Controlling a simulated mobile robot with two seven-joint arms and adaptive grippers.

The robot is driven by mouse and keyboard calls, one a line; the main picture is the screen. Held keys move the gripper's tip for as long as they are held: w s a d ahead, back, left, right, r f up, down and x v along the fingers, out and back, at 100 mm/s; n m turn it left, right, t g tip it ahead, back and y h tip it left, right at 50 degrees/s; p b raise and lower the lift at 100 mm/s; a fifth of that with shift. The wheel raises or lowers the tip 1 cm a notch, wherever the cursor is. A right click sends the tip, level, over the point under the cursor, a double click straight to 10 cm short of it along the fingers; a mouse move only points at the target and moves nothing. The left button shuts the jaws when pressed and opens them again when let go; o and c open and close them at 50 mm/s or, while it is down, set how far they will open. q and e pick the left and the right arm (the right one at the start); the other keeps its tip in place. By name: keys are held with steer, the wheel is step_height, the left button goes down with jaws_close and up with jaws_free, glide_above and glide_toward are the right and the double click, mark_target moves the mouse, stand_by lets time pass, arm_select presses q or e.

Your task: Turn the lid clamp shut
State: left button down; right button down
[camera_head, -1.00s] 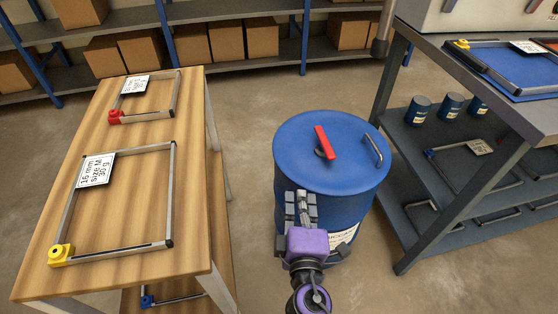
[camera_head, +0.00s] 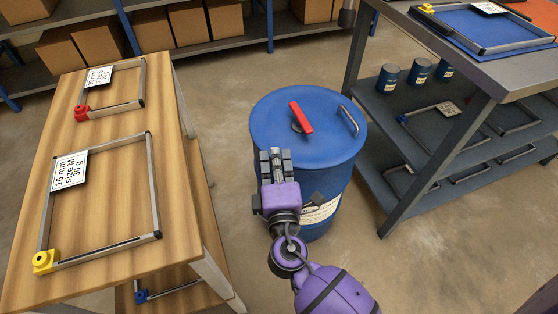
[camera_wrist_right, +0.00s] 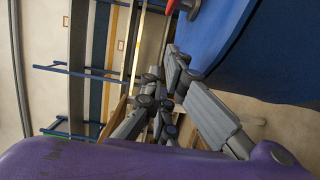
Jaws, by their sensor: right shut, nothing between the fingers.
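A blue drum (camera_head: 330,185) stands on the floor between the table and the bench. On its blue lid (camera_head: 275,110) is a red clamp handle (camera_head: 301,117) on a dark pivot, and a grey grab handle (camera_head: 349,121) is at the lid's right. My right gripper (camera_head: 275,155) is shut and empty, at the near left part of the lid, short of the red handle; I cannot tell if it touches the lid. In the right wrist view, the gripper fingers (camera_wrist_right: 160,95) are together, with the blue lid (camera_wrist_right: 250,45) and a bit of red handle (camera_wrist_right: 192,8) beyond. My left gripper is not in view.
A wooden table (camera_head: 112,215) with rectangular frames and labels stands at the left. A grey bench (camera_head: 475,120) with shelves, small blue drums (camera_head: 388,76) and more frames stands at the right. Shelving with cardboard boxes (camera_head: 150,35) is behind. Floor is clear around the drum.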

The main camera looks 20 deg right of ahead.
mark_target(300, 121)
steer(key=x, duration=0.6)
steer(key=shift+d, duration=2)
steer(key=shift+s+d, duration=0.1)
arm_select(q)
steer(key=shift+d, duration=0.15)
arm_select(e)
steer(key=shift+s+d+n+y, duration=0.15)
steer(key=shift+n+y, duration=0.25)
steer(key=shift+y, duration=0.2)
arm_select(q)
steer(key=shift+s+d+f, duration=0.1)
arm_select(e)
steer(key=shift+s+d+n+y, duration=0.2)
steer(key=shift+n+y, duration=0.1)
steer(key=shift+y, duration=0.2)
